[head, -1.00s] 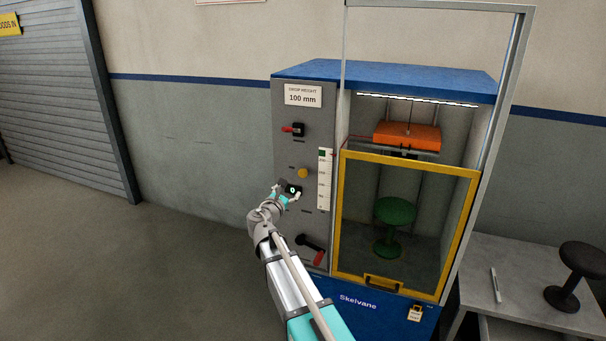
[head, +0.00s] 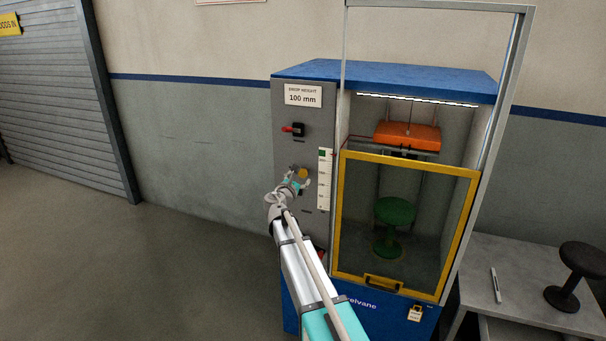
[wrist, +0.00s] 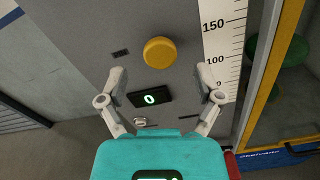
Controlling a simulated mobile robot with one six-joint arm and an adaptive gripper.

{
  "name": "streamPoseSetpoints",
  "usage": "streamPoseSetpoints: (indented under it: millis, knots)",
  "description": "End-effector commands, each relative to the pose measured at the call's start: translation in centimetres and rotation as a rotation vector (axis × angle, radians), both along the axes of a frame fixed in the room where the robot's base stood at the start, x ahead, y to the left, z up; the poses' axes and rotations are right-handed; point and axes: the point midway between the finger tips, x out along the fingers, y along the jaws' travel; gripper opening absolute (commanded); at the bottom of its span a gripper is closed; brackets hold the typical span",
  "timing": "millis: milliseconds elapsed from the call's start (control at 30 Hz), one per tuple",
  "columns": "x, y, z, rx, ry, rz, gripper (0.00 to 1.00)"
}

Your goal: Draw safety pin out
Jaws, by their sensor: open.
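A red-ended fitting in a black block (head: 296,129) sticks out of the grey panel's upper part in the head view; it may be the safety pin, but I cannot tell for sure. My gripper (head: 298,179) is open and empty, below this fitting and in front of the panel, near the round yellow knob (head: 303,172). In the wrist view the gripper's fingers (wrist: 162,74) are spread wide. The yellow knob (wrist: 160,52) lies beyond and between them, with no contact visible. A black display reading 0 (wrist: 150,97) is below the knob.
The yellow-framed guard (head: 407,163) covers the chamber, with an orange weight (head: 407,135) above a green stool (head: 395,212). A white scale (head: 324,180) stands right of the knob. A bench (head: 520,278) at right holds a black stool (head: 580,270). Floor at left is clear.

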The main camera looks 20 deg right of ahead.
Motion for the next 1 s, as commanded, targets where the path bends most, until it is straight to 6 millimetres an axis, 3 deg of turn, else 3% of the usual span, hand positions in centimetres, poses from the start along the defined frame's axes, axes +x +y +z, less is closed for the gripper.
streamPoseSetpoints:
  millis: [100, 300, 767, 1000]
  knots:
    - [1.7, -1.0, 0.0, 0.0, 0.0, -0.001, 0.84]
    - [3.2, -2.2, 0.0, 0.0, 0.0, 0.0, 0.84]
    - [3.6, -2.6, 0.0, 0.0, 0.0, 0.0, 0.84]
    - [3.6, -2.6, 0.0, 0.0, 0.0, 0.0, 0.43]
